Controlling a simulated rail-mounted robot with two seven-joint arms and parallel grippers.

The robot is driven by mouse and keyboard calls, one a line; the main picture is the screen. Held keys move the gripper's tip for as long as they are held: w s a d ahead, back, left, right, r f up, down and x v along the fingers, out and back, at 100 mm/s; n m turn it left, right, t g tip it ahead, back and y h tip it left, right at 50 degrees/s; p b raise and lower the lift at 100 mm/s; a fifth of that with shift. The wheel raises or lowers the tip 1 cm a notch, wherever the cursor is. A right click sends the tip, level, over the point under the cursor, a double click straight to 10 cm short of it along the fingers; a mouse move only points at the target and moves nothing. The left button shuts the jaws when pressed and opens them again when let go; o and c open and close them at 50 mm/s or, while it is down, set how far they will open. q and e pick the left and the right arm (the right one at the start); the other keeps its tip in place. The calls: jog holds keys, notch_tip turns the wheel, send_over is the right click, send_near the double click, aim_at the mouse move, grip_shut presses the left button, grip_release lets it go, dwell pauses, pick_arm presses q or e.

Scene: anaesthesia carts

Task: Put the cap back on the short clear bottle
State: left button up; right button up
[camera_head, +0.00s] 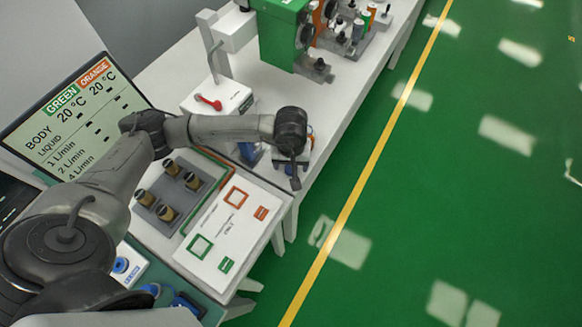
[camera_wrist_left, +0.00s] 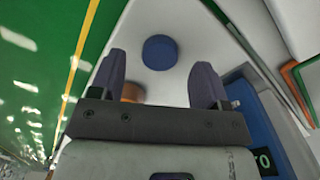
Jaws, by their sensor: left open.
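A round blue disc (camera_wrist_left: 160,52), which looks like a cap, lies on the white surface beyond the fingertips. An orange-brown thing (camera_wrist_left: 132,92) shows lower, beside the left finger and partly hidden by the gripper. I cannot make out the short clear bottle for certain in either view. My right gripper is not in view.
A tray with several brass-coloured cylinders (camera_head: 167,213) and a white panel with green and orange squares (camera_head: 216,222) lie near the arm. A white box with a red lever (camera_head: 208,103) and a green machine (camera_head: 281,35) stand beyond. Open green floor (camera_head: 450,180) is at right.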

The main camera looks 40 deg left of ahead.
pick_arm(q)
notch_tip(320, 180, down, 2)
jog(key=shift+f, duration=0.1)
jog(key=c, duration=1)
jog(key=shift+r, duration=0.75)
notch_tip(320, 180, up, 3)
jog(key=shift+w+f, duration=0.1)
jog(key=shift+f, duration=0.1)
jog(key=d+r, duration=0.7)
jog(key=d, duration=0.4)
jog(key=shift+s+d+p, duration=0.2)
jog(key=shift+d+p, duration=0.15)
jog(key=shift+p, duration=0.1)
